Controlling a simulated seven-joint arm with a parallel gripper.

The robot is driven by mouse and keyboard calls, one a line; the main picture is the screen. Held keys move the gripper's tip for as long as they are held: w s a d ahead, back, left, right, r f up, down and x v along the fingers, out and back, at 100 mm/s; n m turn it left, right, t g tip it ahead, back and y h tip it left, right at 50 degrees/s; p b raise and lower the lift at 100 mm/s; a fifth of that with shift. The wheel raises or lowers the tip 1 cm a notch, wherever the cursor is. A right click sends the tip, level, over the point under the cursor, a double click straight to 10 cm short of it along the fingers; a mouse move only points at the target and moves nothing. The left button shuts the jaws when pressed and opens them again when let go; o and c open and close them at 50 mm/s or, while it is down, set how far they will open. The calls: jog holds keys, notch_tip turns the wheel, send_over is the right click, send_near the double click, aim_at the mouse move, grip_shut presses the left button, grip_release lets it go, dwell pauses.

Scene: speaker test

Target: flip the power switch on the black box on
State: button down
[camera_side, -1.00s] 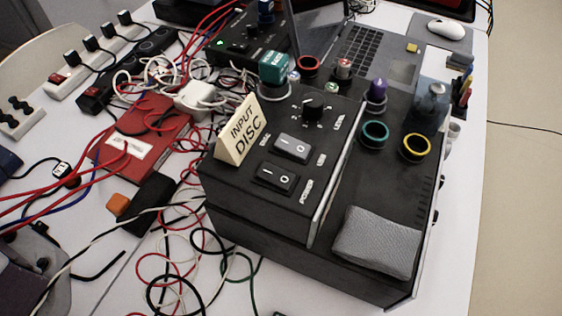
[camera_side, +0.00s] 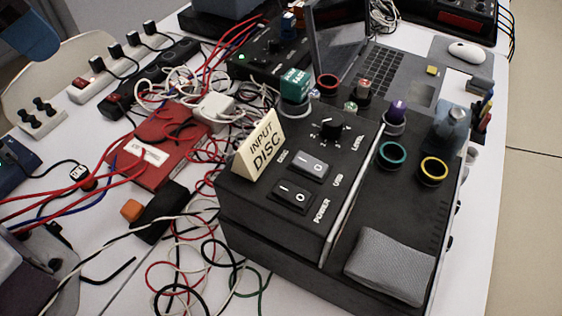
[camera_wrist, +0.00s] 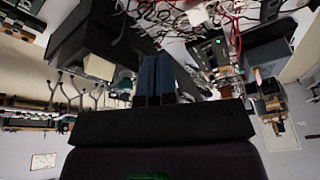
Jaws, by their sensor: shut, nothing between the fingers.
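The black box (camera_side: 232,210) stands on the white table in the side view, its sloped panel facing up. The power switch (camera_side: 294,195) is a black rocker marked I and O, beside the word POWER, low on the panel. I cannot tell which side of it is pressed. A grey rocker (camera_side: 312,165) marked USB sits just above it. My gripper (camera_wrist: 157,62) shows in the wrist view as two blue fingers, shut together and empty. I cannot make out the power switch in the wrist view. No fingers show near the box in the side view.
An INPUT DISC sign (camera_side: 259,146) stands at the panel's left edge, near the switches. A black knob (camera_side: 332,124) and a teal plug (camera_side: 296,85) rise behind. A grey cloth-like pad (camera_side: 391,267) lies at the front right. Loose cables and a red box (camera_side: 150,158) crowd the left.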

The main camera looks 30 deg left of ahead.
jog(key=w+d+m+g, duration=0.1)
jog(key=w+d+m, duration=0.3)
jog(key=d, duration=0.6)
notch_tip(320, 180, up, 3)
jog(key=m+g+h, duration=0.2)
jog(key=m, duration=0.7)
send_over(286, 188)
jog(key=a, duration=0.2)
jog(key=shift+a+m, duration=0.2)
jog(key=shift+m, duration=0.1)
jog(key=shift+f, duration=0.1)
jog(key=x, duration=0.4)
jog(key=a+x, duration=0.1)
jog(key=x, duration=0.8)
jog(key=shift+s+a+f, duration=0.1)
jog(key=shift+s+a, duration=0.05)
jog(key=shift+f, duration=0.45)
